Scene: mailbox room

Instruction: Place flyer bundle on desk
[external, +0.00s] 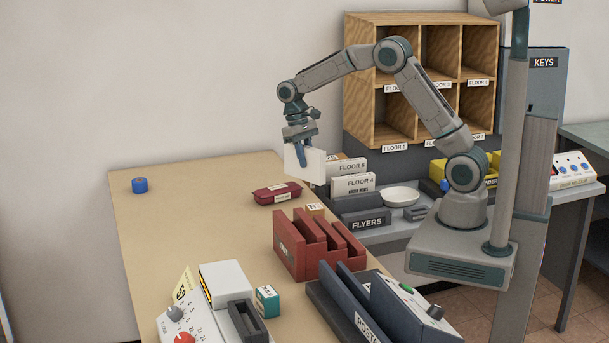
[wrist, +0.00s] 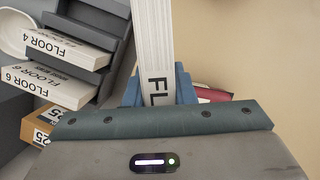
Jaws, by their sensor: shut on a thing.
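My gripper (external: 301,158) is shut on a white flyer bundle (external: 311,167) and holds it upright in the air near the far right part of the tan desk (external: 215,225). In the wrist view the bundle (wrist: 155,50) stands between the blue fingers (wrist: 160,90), with the letters "FL" showing on its edge and the rest of its label hidden. Other bundles marked FLOOR 4 (external: 352,184) and FLOOR 6 (external: 350,167) stand in the grey FLYERS rack (external: 366,222) to the right.
A red case (external: 277,193) lies on the desk below my gripper. A blue tape roll (external: 139,185) sits far left. A red slotted holder (external: 295,250) and boxes stand nearer. The desk's left and middle area is clear. A wooden pigeonhole shelf (external: 398,18) stands behind.

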